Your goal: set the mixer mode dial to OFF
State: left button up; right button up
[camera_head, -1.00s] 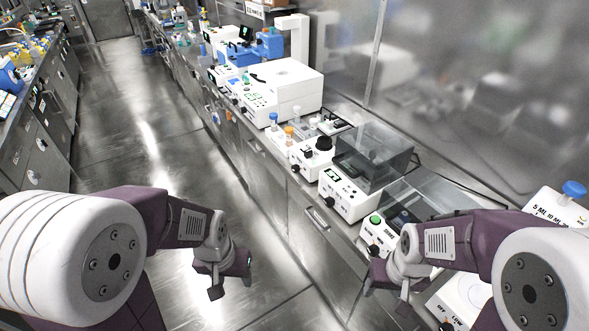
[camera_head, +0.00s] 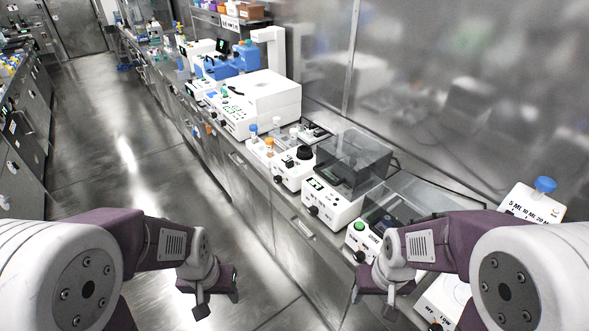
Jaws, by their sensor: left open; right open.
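A small white unit with a round black cup on top (camera_head: 305,153), which looks like a mixer, stands on the right-hand bench. A dark knob (camera_head: 278,180) is on its front; its setting is too small to read. Another white unit with a round plate (camera_head: 452,296) is at the lower right, partly hidden by my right arm, with a dark knob (camera_head: 435,326) at the frame's bottom. I cannot tell for sure which is the mixer. My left gripper (camera_head: 210,291) is open and empty over the floor. My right gripper (camera_head: 373,289) is open and empty, in front of the bench edge.
A white box with a clear dark lid (camera_head: 350,165) and a unit with a green button (camera_head: 359,227) stand between them. A large white instrument (camera_head: 262,100) is further back. A dispenser with a blue cap (camera_head: 545,184) is at the right. The aisle floor (camera_head: 125,180) is clear.

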aim_at(277, 179)
jog(key=i+j, duration=0.25)
jog(key=j, duration=0.15)
jog(key=i+j, duration=0.55)
jog(key=j, duration=0.3)
